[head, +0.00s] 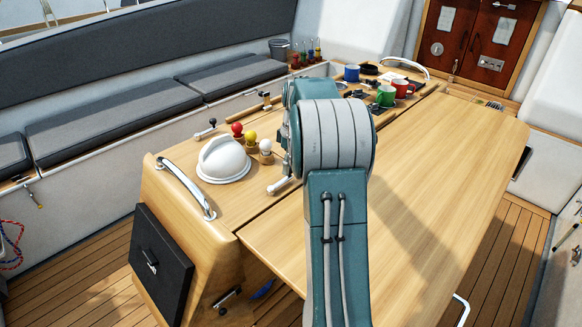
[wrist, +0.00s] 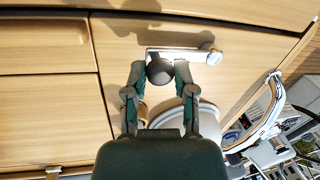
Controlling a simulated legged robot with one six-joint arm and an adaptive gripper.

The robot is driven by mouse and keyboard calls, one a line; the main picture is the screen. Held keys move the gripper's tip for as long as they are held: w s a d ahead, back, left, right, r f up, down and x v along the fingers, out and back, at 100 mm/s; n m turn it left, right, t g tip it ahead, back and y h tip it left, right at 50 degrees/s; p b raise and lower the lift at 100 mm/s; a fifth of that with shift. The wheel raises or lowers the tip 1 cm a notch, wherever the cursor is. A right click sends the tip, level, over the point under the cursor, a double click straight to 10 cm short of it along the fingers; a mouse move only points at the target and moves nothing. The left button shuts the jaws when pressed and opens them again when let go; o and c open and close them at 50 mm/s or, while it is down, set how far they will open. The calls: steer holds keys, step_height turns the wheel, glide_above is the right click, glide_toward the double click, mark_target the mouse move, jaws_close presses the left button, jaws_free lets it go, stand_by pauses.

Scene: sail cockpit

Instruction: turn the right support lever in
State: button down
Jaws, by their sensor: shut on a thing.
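The right support lever (wrist: 190,54) is a silver bar with a round pivot end and a dark ball knob (wrist: 160,70). In the wrist view it lies nearly along the table seam. My gripper (wrist: 160,74) is shut on the knob, one finger on each side. In the head view the lever's silver end (head: 280,185) shows left of my arm, beside the seam; its knob and my gripper are hidden behind the arm. Another lever with a dark knob (head: 205,129) stands on the far side of the table's middle part.
A white dome (head: 223,160) and red, yellow and white balls (head: 251,140) on wooden holders stand close left of my arm. A metal handrail (head: 187,187) is at the table's end. Mugs (head: 386,96) stand farther back. The right table leaf (head: 450,150) is clear.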

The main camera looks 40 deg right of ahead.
steer(key=shift+w, duration=0.1)
stand_by(0.3)
steer(key=shift+c, duration=2.2)
jaws_free()
steer(key=shift+d, duration=0.1)
step_height(320, 180, up, 12)
steer(key=d, duration=0.2)
steer(key=shift+w+f, duration=0.2)
steer(key=shift+w, duration=0.25)
steer(key=shift+d, duration=0.1)
